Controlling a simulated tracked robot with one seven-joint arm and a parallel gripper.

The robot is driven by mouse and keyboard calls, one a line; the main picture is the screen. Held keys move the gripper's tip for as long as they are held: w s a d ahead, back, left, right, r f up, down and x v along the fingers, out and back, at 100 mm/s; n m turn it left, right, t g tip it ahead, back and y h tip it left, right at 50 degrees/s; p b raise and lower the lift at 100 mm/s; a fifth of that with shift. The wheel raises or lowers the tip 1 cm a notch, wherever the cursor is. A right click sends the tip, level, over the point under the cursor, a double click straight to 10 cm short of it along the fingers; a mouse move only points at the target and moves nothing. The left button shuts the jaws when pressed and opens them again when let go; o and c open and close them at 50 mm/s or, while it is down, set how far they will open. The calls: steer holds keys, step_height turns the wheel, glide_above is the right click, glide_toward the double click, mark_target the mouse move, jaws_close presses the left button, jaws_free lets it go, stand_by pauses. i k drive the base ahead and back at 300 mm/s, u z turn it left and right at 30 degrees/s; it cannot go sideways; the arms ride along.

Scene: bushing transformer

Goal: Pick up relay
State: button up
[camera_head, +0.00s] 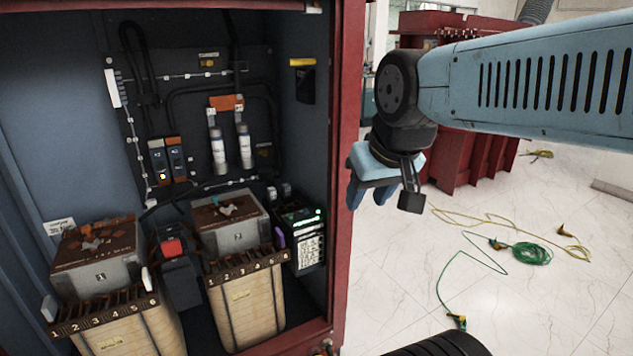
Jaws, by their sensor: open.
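No part is clearly labelled as the relay, so I cannot tell for sure which one it is. A black box with green lights and pale keys (306,238) stands at the right inside the open cabinet. Two small dark modules with orange-brown tops (167,161) are mounted on the back panel. My gripper (356,195) is open and appears empty. It hangs in front of the cabinet's right post, to the right of these parts and apart from them. Its fingers are seen partly from the side.
The red-framed cabinet (343,150) holds two coil units (121,335) (245,305), a red button box (172,246) and two white cylinders (217,150). Green (524,254) and yellow cables lie on the pale floor at right. A red machine (465,160) stands behind my arm.

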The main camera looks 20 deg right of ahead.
mark_target(286, 187)
steer(key=z, duration=0.1)
steer(key=i, duration=1.15)
steer(key=u, duration=0.5)
